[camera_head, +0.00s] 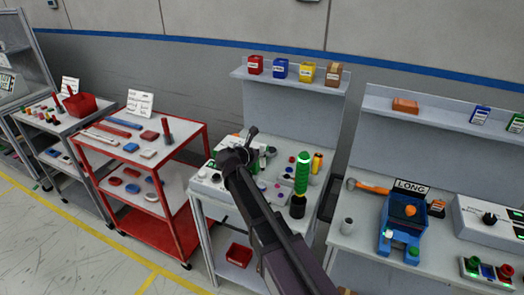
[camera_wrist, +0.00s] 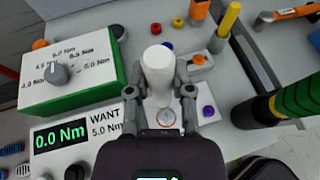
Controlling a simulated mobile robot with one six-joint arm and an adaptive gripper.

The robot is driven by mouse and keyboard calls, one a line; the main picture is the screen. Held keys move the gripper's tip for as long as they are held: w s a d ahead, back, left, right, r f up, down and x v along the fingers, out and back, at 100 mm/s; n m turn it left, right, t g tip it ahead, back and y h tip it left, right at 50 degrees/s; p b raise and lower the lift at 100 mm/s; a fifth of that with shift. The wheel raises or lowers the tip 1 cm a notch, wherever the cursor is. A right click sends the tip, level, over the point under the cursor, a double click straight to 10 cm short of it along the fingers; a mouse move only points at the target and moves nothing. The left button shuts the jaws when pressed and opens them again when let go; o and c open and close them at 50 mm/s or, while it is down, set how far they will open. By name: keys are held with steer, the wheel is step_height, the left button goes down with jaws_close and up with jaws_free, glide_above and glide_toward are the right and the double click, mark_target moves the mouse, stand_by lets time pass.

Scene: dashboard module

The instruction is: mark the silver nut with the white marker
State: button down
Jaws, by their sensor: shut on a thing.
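My gripper (camera_wrist: 158,90) is shut on the white marker (camera_wrist: 157,66), a thick white cylinder between its two fingers in the wrist view. The marker's lower end points toward a small round silver-grey piece with an orange edge (camera_wrist: 165,118), which looks like the silver nut on a pale plate. The marker end is close above or at this nut; I cannot tell whether they touch. In the head view my gripper (camera_head: 238,158) is over the middle workbench, and my arm hides the nut and most of the marker.
A green-sided dial box (camera_wrist: 75,75) and a torque display (camera_wrist: 75,140) stand left of my gripper. A purple nut (camera_wrist: 208,112) and an orange piece (camera_wrist: 198,59) sit close on the right. A tall green-and-black tool (camera_head: 302,175) stands upright right of my arm.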

mark_target(261, 163)
steer(key=shift+r+p, duration=0.5)
stand_by(0.5)
steer(key=shift+s+d+f, duration=0.1)
steer(key=shift+f, duration=0.1)
stand_by(0.4)
steer(key=shift+f+b, duration=2.45)
steer(key=shift+b, duration=0.2)
steer(key=shift+f+b, duration=0.3)
stand_by(2.2)
steer(key=shift+r, duration=0.15)
stand_by(0.8)
